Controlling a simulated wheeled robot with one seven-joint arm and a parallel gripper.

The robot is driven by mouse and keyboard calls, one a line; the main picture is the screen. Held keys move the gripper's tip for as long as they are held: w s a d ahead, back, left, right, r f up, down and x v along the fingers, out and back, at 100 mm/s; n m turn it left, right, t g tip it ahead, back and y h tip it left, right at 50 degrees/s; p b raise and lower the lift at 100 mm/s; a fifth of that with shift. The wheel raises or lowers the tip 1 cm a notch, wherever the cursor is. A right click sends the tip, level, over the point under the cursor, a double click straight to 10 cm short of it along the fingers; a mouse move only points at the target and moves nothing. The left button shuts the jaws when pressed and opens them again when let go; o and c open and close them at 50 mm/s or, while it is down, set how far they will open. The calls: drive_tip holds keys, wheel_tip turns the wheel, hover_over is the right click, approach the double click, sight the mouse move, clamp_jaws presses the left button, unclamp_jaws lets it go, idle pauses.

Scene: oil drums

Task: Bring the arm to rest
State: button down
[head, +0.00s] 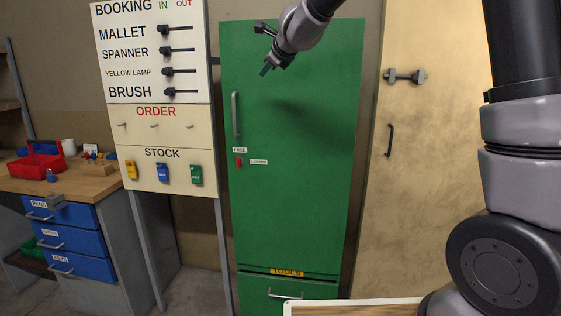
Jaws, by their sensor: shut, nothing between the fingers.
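My gripper (265,70) is at the upper middle of the head view, in front of the upper left part of a green cabinet (300,200). Its fingers point down and to the left and are shut, with nothing held. My forearm reaches it from the top edge. Other links of my arm fill the right side of the view. Whether the gripper touches the cabinet door cannot be told; a soft shadow lies on the door below and to the right of it.
The green cabinet has a vertical handle (236,115) and a lower drawer (285,294). A booking board (150,50) stands left. A wooden bench (95,188) holds a red tote (40,168). A tan door (425,200) is at right. A board edge (350,302) shows at the bottom.

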drive_tip(key=s+d+r+n+g, duration=0.1)
drive_tip(key=s+d+r+n, duration=0.3)
drive_tip(key=s+d+n, duration=0.85)
drive_tip(key=s+d+f+n+g+h, duration=0.1)
drive_tip(key=s+d+f, duration=0.3)
drive_tip(key=s+d, duration=0.5)
drive_tip(key=s+d+f+n+g+h, duration=0.2)
drive_tip(key=s+d+f+n+h, duration=0.1)
drive_tip(key=s+d, duration=0.6)
drive_tip(key=s+f+n, duration=0.1)
drive_tip(key=s+f, duration=0.1)
drive_tip(key=s, duration=0.1)
drive_tip(key=shift+s+f, duration=0.3)
drive_tip(key=shift+s, duration=0.1)
